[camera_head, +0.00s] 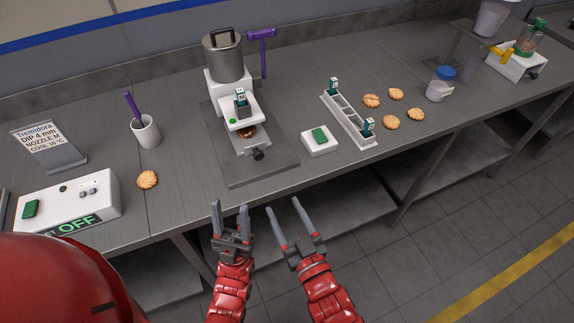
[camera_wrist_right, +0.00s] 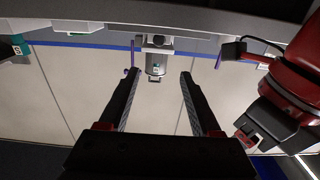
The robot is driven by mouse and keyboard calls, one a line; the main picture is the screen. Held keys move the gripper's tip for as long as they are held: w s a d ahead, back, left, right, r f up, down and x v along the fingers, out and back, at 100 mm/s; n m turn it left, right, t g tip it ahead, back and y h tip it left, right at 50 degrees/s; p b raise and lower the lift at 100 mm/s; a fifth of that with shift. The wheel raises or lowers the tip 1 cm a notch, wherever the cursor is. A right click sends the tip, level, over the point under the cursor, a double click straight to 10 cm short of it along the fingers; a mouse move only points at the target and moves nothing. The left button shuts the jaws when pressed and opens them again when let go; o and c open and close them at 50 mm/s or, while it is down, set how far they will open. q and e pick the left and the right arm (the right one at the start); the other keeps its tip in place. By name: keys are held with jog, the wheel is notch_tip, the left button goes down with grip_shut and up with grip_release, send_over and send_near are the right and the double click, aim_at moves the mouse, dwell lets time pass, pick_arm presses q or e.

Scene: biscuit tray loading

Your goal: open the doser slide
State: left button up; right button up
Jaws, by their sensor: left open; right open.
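A machine with a steel pot (camera_head: 224,58), a white body (camera_head: 226,84) and a purple lever (camera_head: 262,38) stands on a dark plate at the back of the bench. A biscuit lies under its head, on a carriage with a dark knob (camera_head: 258,154). I cannot tell for sure which part is the doser slide. My left gripper (camera_head: 229,205) and right gripper (camera_head: 282,205) are open and empty, in front of the bench edge, touching neither machine. The right wrist view shows open fingers (camera_wrist_right: 158,73).
A slotted rack (camera_head: 347,118), a small white box with a green button (camera_head: 319,140) and several loose biscuits (camera_head: 391,122) lie right of the machine. A blue-lidded jar (camera_head: 440,84) is further right. A control box reading OFF (camera_head: 90,197), sign (camera_head: 46,143) and cup (camera_head: 146,132) stand left.

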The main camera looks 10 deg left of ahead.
jog(key=p, duration=0.5)
send_near(259, 156)
jog(key=x, duration=0.8)
jog(key=shift+d, duration=0.1)
jog(key=shift+w+a+f, duration=0.1)
jog(key=shift+w+a, duration=0.3)
jog(key=shift+w, duration=0.2)
grip_shut()
dwell(0.4)
